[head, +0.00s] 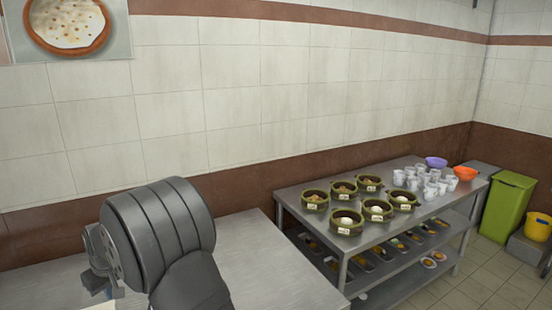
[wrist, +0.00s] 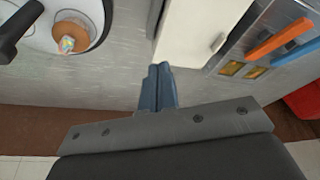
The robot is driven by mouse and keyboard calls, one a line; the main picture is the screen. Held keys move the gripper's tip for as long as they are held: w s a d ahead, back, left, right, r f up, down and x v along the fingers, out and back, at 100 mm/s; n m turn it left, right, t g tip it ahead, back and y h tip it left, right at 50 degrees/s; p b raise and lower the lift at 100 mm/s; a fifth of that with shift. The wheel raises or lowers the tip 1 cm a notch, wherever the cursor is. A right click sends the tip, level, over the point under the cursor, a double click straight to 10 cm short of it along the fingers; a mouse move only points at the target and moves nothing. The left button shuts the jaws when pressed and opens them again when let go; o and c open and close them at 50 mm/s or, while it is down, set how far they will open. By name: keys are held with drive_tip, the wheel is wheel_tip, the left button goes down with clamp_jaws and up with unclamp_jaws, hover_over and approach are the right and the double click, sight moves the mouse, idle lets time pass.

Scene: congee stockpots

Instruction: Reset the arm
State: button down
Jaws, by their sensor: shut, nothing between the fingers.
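My gripper (wrist: 160,72) shows in the wrist view with its two blue-grey fingers pressed together and nothing between them. It hangs over a grey metal counter (wrist: 105,85), apart from the things around it. In the head view a thick dark part of my arm stands at the lower left, over the near metal counter (head: 265,265).
In the wrist view a white round vessel (wrist: 38,35) is upper left, a white box-like thing (wrist: 190,30) above the fingers, and orange (wrist: 278,40) and blue bars at right.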

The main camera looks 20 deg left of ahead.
wheel_tip(320, 180, down, 3)
drive_tip(key=shift+w+d+f, duration=0.1)
drive_tip(key=shift+f, duration=0.1)
drive_tip(key=w+d+r, duration=0.2)
drive_tip(key=w+d, duration=0.4)
drive_tip(key=shift+w+d, duration=0.15)
drive_tip(key=shift+d, duration=0.05)
drive_tip(key=shift+f, duration=0.15)
idle(0.8)
drive_tip(key=s+a+r, duration=0.1)
drive_tip(key=s+a, duration=0.5)
drive_tip(key=shift+s+a+r, duration=0.15)
drive_tip(key=shift+s+a, duration=0.15)
idle(0.6)
